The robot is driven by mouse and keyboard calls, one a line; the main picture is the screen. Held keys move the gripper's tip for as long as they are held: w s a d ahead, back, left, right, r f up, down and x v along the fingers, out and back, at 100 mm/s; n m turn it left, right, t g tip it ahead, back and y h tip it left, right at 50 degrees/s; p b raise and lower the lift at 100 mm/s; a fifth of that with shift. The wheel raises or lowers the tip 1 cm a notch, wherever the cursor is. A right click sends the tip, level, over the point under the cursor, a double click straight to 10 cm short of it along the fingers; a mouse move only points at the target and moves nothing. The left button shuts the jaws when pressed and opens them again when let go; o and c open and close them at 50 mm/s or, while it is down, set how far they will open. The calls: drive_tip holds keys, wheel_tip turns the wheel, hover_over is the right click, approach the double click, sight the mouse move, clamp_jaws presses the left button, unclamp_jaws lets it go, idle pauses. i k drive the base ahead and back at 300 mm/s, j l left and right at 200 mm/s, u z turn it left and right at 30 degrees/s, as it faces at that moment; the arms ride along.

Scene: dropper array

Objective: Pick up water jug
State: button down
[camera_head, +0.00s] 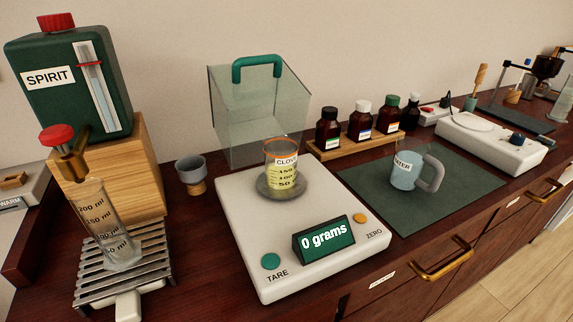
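My gripper is not in the camera_head view.
A white scale (241,213) reading "0 grams" holds a beaker (282,165) labelled "CLOVE". Several brown bottles (361,120) stand on a wooden rack behind the jug. A clear box (245,105) with a green handle stands behind the scale. The mat around the jug is clear.

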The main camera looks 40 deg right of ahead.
sight(411, 155)
drive_tip(key=i+j+z, duration=0.1)
drive_tip(key=z, duration=0.55)
drive_tip(key=l+u, duration=0.1)
drive_tip(key=l, duration=0.2)
drive_tip(key=k+l+z, duration=0.2)
drive_tip(key=l, duration=0.15)
drive_tip(key=i+j, duration=0.1)
drive_tip(key=j, duration=0.2)
drive_tip(key=i+j, duration=0.15)
drive_tip(key=j, duration=0.2)
drive_tip(key=u, duration=0.05)
